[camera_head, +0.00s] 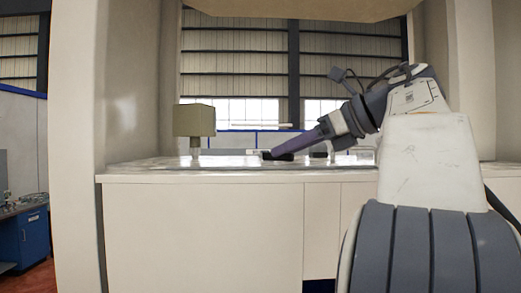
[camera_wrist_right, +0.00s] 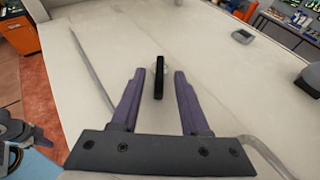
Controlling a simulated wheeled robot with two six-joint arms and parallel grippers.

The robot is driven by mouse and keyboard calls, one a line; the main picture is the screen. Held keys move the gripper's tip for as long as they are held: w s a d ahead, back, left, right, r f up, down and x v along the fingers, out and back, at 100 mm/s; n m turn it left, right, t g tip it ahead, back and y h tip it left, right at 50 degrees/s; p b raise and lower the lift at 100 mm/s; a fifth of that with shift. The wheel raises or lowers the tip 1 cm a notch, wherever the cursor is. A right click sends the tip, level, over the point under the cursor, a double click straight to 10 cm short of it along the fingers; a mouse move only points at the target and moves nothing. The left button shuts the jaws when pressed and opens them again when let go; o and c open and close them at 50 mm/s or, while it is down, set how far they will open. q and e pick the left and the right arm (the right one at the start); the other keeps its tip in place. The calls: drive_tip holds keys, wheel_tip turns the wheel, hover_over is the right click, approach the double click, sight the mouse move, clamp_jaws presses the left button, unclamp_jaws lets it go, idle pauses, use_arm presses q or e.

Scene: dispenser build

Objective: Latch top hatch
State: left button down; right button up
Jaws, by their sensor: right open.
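My right gripper (camera_head: 280,151) reaches in from the right, low over the white counter. In the right wrist view its purple fingers (camera_wrist_right: 159,72) are open and apart. A dark upright bar (camera_wrist_right: 159,78) stands between them, near the fingertips, with a gap on both sides. I cannot tell whether this bar is the hatch latch. No clearly recognisable top hatch shows.
The white counter (camera_head: 200,178) spans the opening between pale pillars. A greenish box on a short stem (camera_head: 194,120) stands at its left. A beige panel (camera_head: 300,8) hangs across the top. A small grey tray (camera_wrist_right: 243,36) lies at the far right in the wrist view.

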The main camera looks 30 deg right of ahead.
use_arm(q)
drive_tip(key=shift+w+a, duration=0.2)
drive_tip(key=shift+w, duration=0.05)
use_arm(e)
drive_tip(key=shift+w+a+f, duration=0.15)
drive_tip(key=shift+w+f, duration=0.05)
drive_tip(key=shift+w, duration=0.3)
clamp_jaws()
use_arm(q)
drive_tip(key=shift+f, duration=0.1)
use_arm(e)
drive_tip(key=shift+a, duration=0.1)
